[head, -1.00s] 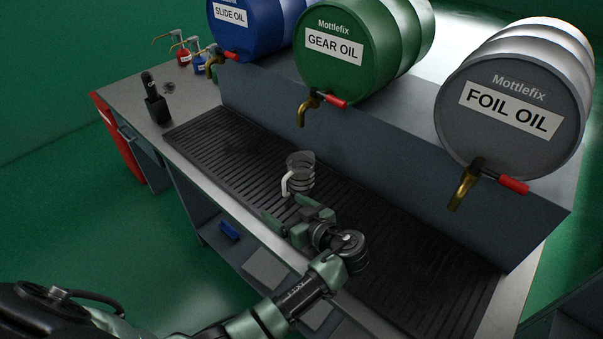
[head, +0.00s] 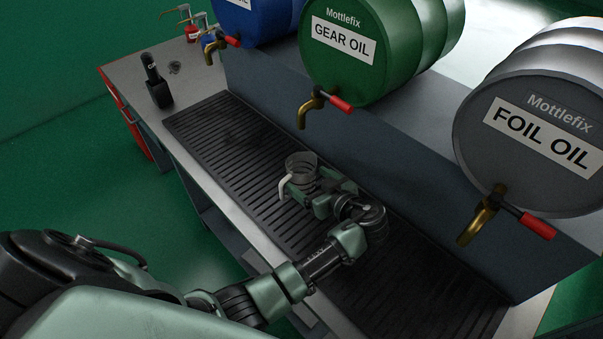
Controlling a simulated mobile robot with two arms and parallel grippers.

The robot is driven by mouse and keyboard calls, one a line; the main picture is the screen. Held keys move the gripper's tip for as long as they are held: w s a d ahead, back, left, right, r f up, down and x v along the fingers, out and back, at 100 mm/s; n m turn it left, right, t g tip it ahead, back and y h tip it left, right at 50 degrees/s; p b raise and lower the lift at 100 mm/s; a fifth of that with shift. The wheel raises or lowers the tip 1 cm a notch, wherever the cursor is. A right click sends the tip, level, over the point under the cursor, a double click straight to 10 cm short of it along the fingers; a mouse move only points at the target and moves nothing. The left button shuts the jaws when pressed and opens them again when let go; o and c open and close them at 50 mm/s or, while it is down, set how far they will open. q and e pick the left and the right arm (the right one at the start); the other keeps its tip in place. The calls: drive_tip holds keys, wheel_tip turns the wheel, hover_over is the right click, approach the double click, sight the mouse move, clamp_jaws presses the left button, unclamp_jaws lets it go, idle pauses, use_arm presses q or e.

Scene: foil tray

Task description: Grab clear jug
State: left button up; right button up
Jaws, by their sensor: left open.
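The clear jug (head: 300,163) stands upright on the black ribbed drip mat, with its pale handle at the lower left. My left gripper (head: 304,186) is open at the jug, coming from the lower right. Its fingers reach along the jug's sides, and the jug's lower part is partly hidden by them. I cannot tell whether the fingers touch the jug. My right gripper is not in view.
The black ribbed mat (head: 215,140) is clear left of the jug. Behind it a dark raised wall carries a blue barrel (head: 255,15), a green gear oil barrel (head: 385,60) and a grey foil oil barrel (head: 500,165), with brass taps overhanging the mat. A black holder (head: 159,94) stands at the far left.

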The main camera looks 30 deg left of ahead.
use_arm(q)
drive_tip(key=p+x, duration=0.1)
drive_tip(key=x, duration=0.3)
drive_tip(key=shift+p, duration=0.35)
drive_tip(key=shift+w+a+f, duration=0.15)
drive_tip(key=shift+a+f, duration=0.05)
drive_tip(key=shift+a, duration=0.1)
drive_tip(key=shift+f, duration=0.1)
drive_tip(key=c, duration=1.2)
drive_tip(key=shift+c, duration=0.2)
